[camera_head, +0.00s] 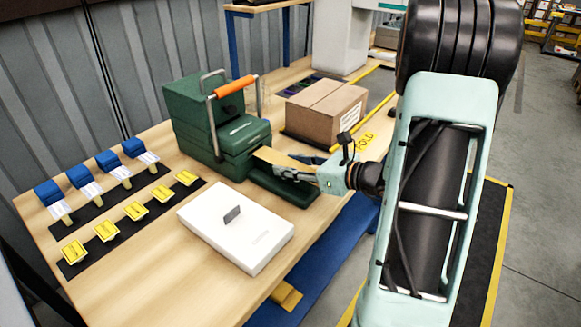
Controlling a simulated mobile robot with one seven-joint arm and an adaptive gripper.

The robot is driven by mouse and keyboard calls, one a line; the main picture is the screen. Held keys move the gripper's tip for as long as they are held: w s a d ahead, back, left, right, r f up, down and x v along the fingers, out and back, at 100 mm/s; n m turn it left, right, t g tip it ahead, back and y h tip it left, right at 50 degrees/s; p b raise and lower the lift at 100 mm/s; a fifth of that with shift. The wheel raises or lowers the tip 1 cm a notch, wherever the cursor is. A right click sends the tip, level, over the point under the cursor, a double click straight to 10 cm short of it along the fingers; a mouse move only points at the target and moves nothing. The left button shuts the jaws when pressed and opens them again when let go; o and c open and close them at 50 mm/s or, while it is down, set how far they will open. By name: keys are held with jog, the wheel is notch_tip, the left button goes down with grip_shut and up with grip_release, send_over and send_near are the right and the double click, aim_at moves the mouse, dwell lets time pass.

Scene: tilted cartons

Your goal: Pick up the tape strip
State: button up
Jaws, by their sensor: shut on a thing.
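A tan tape strip (277,157) shows at the front of the green machine (196,118) with the orange-handled lever. My gripper (284,171) reaches in from the right at the front of this machine, above its dark green lower plate (283,187). Its fingers are shut on the tape strip. The strip's far end lies close to the machine's mouth; I cannot tell whether it is still attached there. My gripper's fingers hide part of the strip.
A closed cardboard carton (325,110) stands behind my gripper. A white box (236,225) lies in front on the wooden table (150,285). Blue-topped items (80,176) and yellow pieces (140,212) sit on dark strips at the left. The table's front left is clear.

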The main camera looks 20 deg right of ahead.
jog(key=s+d+r, duration=0.1)
jog(key=r, duration=0.1)
jog(key=s+d+r+p, duration=0.1)
jog(key=r, duration=0.2)
jog(key=s+d+r+p, duration=0.1)
jog(key=r, duration=0.2)
jog(key=shift+d, duration=0.3)
jog(key=s+d+r+p, duration=0.1)
jog(key=s+d+r, duration=0.3)
jog(key=s+d, duration=0.2)
jog(key=shift+s+d, duration=0.2)
jog(key=shift+d, duration=0.2)
